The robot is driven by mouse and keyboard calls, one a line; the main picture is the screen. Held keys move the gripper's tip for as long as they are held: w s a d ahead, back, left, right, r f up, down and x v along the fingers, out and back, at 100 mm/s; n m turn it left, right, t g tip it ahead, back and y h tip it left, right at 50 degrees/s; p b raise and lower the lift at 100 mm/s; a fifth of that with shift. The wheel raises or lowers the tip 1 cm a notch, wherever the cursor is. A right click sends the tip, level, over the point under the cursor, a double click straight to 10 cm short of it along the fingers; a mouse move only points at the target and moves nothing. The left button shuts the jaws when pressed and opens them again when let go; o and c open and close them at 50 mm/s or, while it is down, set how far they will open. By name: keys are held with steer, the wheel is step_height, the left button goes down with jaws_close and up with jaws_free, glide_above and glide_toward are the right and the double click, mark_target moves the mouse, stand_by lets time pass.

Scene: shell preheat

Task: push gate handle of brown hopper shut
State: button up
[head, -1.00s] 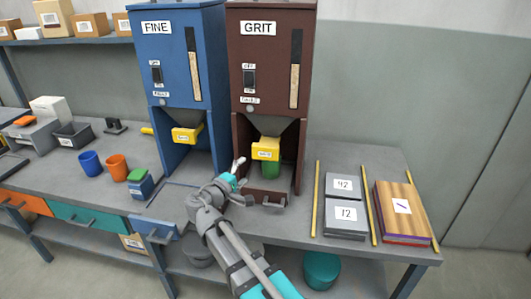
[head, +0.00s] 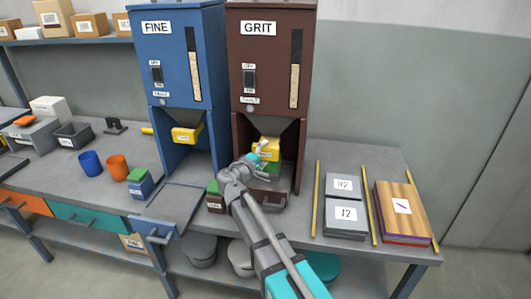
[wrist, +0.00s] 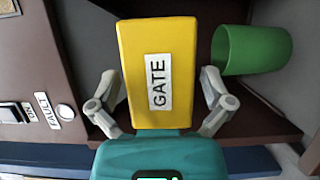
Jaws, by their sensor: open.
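The brown hopper (head: 270,60), labelled GRIT, stands at the back of the bench. Its yellow gate handle (head: 270,146) sticks out below the funnel and is partly hidden by my gripper in the head view. In the wrist view the handle (wrist: 158,45), labelled GATE, is close ahead and centred. My gripper (wrist: 160,85) is open, with one finger on each side of the handle. I cannot tell whether it touches. A green cup (wrist: 250,50) is beside the handle in the wrist view; in the head view the cup (head: 270,168) stands below it, partly hidden.
The blue hopper (head: 175,50), labelled FINE, stands close on the left with its own yellow gate handle (head: 187,134). A small brown box with a green top (head: 214,202) is left of my arm. Grey plates (head: 346,212) and a wooden stack (head: 402,212) lie to the right.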

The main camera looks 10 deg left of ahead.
steer(key=shift+w+d, duration=0.1)
steer(key=shift+w, duration=0.1)
steer(key=c, duration=1.2)
steer(key=shift+o, duration=0.3)
steer(key=shift+w+d, duration=0.15)
steer(key=shift+w, duration=2.25)
steer(key=o, duration=1.1)
steer(key=shift+w, duration=0.1)
steer(key=shift+o, duration=0.2)
steer(key=shift+s, duration=0.2)
steer(key=v, duration=1.1)
steer(key=shift+s, duration=0.3)
